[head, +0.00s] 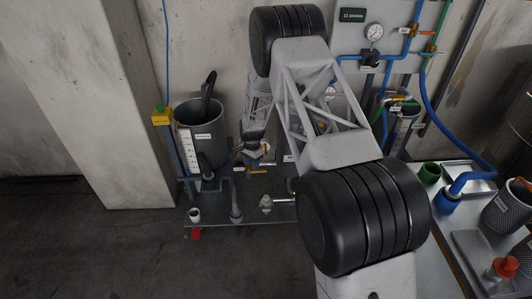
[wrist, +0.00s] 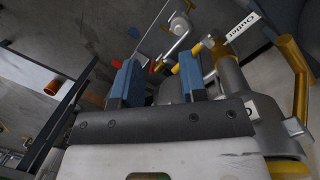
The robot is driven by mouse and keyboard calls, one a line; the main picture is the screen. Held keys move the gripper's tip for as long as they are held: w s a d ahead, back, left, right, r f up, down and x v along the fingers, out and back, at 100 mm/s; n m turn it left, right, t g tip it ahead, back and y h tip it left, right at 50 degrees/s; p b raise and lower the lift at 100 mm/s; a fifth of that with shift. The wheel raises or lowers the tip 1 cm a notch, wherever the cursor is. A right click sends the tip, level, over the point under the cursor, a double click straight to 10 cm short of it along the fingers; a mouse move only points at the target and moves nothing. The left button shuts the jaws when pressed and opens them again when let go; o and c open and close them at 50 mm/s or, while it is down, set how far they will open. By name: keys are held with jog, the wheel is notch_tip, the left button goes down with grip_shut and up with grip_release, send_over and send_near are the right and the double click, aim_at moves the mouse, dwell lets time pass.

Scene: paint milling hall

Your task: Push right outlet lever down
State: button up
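In the wrist view my gripper (wrist: 158,75) has two blue fingers standing apart with a gap between them. No object is clearly held in the gap. Close to the right finger is a brass fitting (wrist: 212,44) on a grey pipe, beside a white label plate (wrist: 241,27) that seems to read "Outlet". A brass-coloured lever or bent bar (wrist: 300,80) stands further right, apart from the fingers. In the head view my gripper (head: 256,150) is small and partly hidden among the fittings. Below it a pale valve (head: 266,205) has a handle. I cannot tell which lever is the right outlet one.
A grey tank (head: 202,135) stands left of my gripper, above a metal base tray (head: 215,229). A gauge panel (head: 385,38) with blue pipes is at the back right. A bench (head: 455,240) with containers is at the right. The floor at left is clear.

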notch_tip(320, 180, down, 3)
jog(key=s+a+n, duration=0.2)
jog(key=n, duration=0.1)
jog(key=n+t, duration=0.7)
jog(key=t, duration=1.3)
send_near(266, 151)
jog(key=shift+w+a+f, duration=0.15)
jog(key=shift+w, duration=1)
jog(key=shift+w, duration=0.1)
jog(key=shift+w, duration=3.85)
